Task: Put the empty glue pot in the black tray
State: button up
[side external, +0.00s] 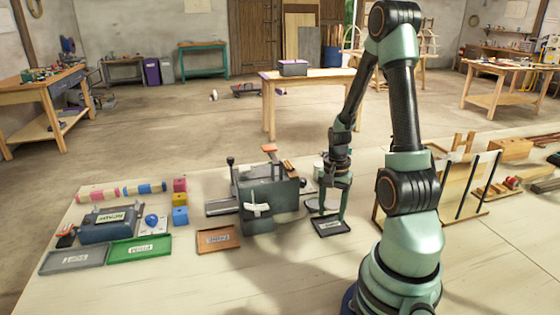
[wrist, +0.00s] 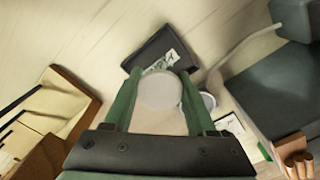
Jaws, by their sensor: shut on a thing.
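The black tray (side external: 332,229) with a white label lies on the bench below my gripper (side external: 334,207); in the wrist view the tray (wrist: 140,57) is just beyond the fingertips. In the wrist view my gripper (wrist: 160,80) is shut on a pale round pot (wrist: 159,93), with one green finger on each side of it. The pot's far edge overlaps the tray's near edge in this view. I cannot tell its exact height above the bench. A second pale round vessel (wrist: 208,100) shows just right of the right finger.
A grey steam box-like block (side external: 270,205) stands left of my gripper, with a pale hose (wrist: 245,45) near the tray. A brown tray (side external: 218,239), green tray (side external: 140,251) and grey tray (side external: 73,260) lie farther left. Wooden frames (side external: 465,190) stand right. The bench front is clear.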

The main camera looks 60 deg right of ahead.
jog(key=shift+f, duration=0.5)
jog(key=shift+f, duration=0.1)
jog(key=o, duration=1.4)
